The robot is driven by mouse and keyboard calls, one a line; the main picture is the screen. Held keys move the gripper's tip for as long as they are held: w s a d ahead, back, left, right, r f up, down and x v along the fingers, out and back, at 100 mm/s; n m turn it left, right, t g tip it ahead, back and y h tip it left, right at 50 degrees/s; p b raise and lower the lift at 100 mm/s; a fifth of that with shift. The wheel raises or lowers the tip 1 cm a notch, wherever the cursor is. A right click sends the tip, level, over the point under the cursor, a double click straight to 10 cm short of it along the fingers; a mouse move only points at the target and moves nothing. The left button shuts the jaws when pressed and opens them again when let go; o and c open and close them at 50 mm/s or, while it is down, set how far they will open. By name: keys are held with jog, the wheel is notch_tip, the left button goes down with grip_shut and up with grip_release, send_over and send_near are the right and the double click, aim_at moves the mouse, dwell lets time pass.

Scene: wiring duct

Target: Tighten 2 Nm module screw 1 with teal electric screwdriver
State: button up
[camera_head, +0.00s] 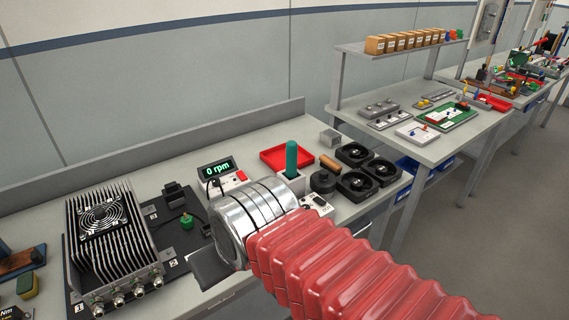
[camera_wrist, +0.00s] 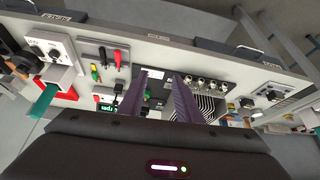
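The teal electric screwdriver (camera_head: 291,158) stands upright in a light holder on the bench, right of centre in the head view. It also shows at the left of the wrist view (camera_wrist: 44,100). The finned module (camera_head: 112,240) with a fan and round connectors sits on a black plate at the left; its fins and connectors also show in the wrist view (camera_wrist: 208,88). Screw 1 is too small to make out. My gripper (camera_wrist: 160,76) is open and empty, its two dark fingers apart and away from the screwdriver. In the head view my arm hides its fingers.
A speed display (camera_head: 217,168) reads 0 rpm. A red tray (camera_head: 286,154) lies behind the screwdriver, with several black fans (camera_head: 355,153) to its right. A green knob (camera_head: 186,222) stands on the black plate (camera_head: 172,262). Further benches stand at the right.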

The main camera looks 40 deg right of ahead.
jog(key=shift+o, duration=0.5)
jog(key=shift+o, duration=0.6)
jog(key=shift+w+d, duration=0.1)
jog(key=shift+w, duration=0.05)
jog(key=shift+o, duration=1.3)
jog(key=w+d+m+t+h, duration=0.1)
jog(key=w+d+t+h, duration=0.1)
jog(key=w+d, duration=0.6)
jog(key=shift+d+f+m, duration=0.15)
jog(key=shift+d+m, duration=0.1)
jog(key=shift+m, duration=0.05)
jog(key=w+d+f+m+t+h, duration=0.1)
jog(key=w+d+t+h, duration=0.15)
jog(key=w+d, duration=0.45)
jog(key=w+d+t+h, duration=0.1)
jog(key=w+d+t, duration=0.2)
jog(key=d, duration=0.8)
jog(key=s+d+f+t, duration=0.1)
jog(key=s+d+t, duration=0.1)
jog(key=d+t, duration=0.2)
jog(key=d+y, duration=0.1)
jog(key=d, duration=0.1)
jog(key=shift+s+d+f, duration=0.35)
jog(key=shift+s+f, duration=0.05)
jog(key=shift+w, duration=0.1)
